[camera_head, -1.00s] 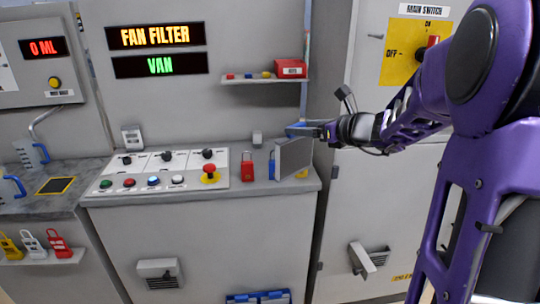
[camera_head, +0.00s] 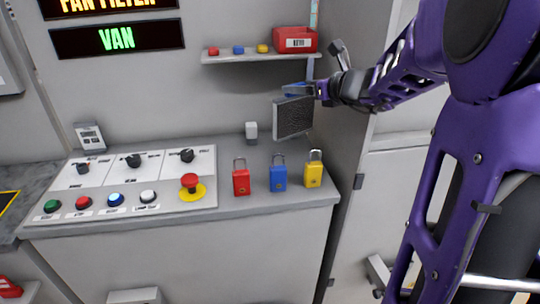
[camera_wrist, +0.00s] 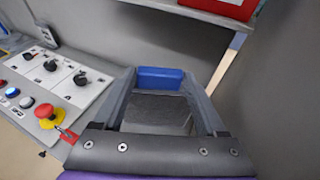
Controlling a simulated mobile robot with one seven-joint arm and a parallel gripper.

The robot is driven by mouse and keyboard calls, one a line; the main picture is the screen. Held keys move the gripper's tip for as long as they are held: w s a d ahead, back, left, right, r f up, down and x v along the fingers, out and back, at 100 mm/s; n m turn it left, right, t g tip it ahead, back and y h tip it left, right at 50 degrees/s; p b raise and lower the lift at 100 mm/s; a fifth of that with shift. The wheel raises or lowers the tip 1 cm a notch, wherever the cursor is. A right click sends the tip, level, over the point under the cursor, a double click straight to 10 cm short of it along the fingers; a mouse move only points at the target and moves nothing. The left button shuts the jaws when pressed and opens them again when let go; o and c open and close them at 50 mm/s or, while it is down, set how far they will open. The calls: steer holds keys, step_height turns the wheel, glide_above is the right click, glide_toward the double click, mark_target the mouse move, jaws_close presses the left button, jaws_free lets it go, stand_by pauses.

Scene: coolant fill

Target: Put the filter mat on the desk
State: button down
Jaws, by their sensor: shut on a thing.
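The filter mat (camera_head: 293,118) is a dark grey textured panel with a lighter frame. In the head view it hangs upright from my gripper (camera_head: 302,91), above the back right of the desk (camera_head: 225,209) and apart from its top. In the wrist view my gripper (camera_wrist: 160,85) has its two fingers around the mat (camera_wrist: 157,110), with a blue piece between the fingertips. The desk's grey top carries the control panel and padlocks. The mat's far side is hidden.
Red (camera_head: 240,180), blue (camera_head: 278,177) and yellow (camera_head: 313,172) padlocks stand along the desk's right part. A red emergency button (camera_head: 191,182) is left of them. A shelf (camera_head: 255,57) with a red box (camera_head: 295,40) hangs above. Bare desk lies behind the padlocks.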

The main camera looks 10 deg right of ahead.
step_height(320, 180, down, 10)
steer(key=b, duration=0.3)
steer(key=shift+f, duration=0.15)
jaws_free()
steer(key=shift+r, duration=0.3)
steer(key=p, duration=0.2)
glide_toward(296, 121)
steer(key=v, duration=0.4)
steer(key=shift+w+d, duration=0.1)
